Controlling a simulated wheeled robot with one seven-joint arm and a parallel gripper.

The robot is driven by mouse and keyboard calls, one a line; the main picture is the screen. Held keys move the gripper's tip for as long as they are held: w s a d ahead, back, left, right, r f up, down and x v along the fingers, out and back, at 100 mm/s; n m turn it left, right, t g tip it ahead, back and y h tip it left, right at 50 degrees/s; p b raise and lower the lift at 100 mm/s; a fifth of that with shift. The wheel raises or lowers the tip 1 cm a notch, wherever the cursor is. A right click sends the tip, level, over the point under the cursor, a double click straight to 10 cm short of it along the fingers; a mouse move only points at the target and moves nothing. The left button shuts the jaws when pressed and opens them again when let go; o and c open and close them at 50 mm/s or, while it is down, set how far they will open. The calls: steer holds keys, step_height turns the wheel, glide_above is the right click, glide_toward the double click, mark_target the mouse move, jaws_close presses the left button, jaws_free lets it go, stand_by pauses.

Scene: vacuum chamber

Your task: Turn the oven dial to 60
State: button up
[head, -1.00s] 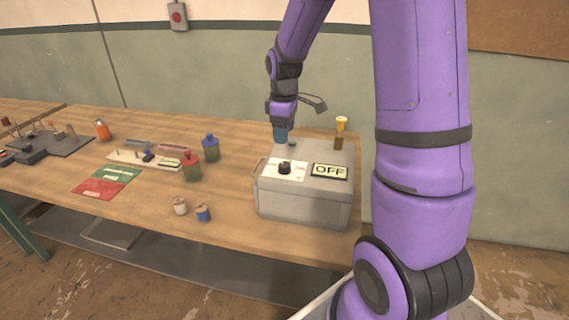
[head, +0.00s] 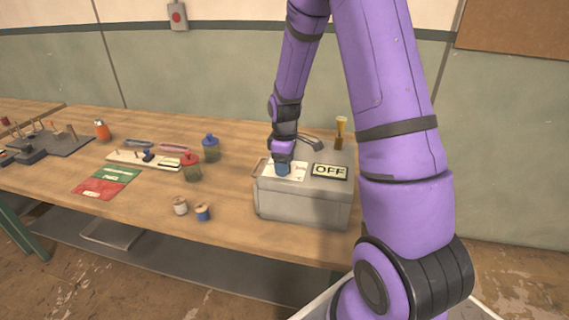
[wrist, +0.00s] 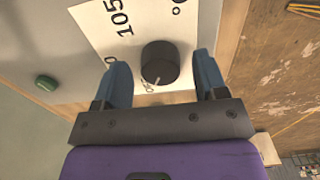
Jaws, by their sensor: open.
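The oven (head: 300,206) is a grey box at the right end of the bench, with an OFF display (head: 330,171) on its top. Its dial (wrist: 160,63) is a dark round knob on a white printed plate (wrist: 100,25), seen in the wrist view. A light pointer line on the knob points toward the lower part of the plate; "105" is readable at upper left, other marks are partly hidden. My gripper (wrist: 163,86) is open, its blue fingers on either side of the dial with visible gaps. In the head view my gripper (head: 283,170) hides the dial.
A green button (wrist: 46,82) sits on the oven top beside the plate. A brush-like item (head: 340,130) stands behind the oven. Two spools (head: 202,213) and red and blue jars (head: 191,165) stand left of it. The bench front is clear.

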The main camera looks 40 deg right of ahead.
steer(key=c, duration=0.9)
steer(key=shift+c, duration=0.2)
steer(key=shift+m, duration=0.4)
steer(key=m, duration=0.4)
steer(key=shift+m, duration=0.3)
steer(key=m, duration=0.6)
steer(key=shift+m, duration=0.3)
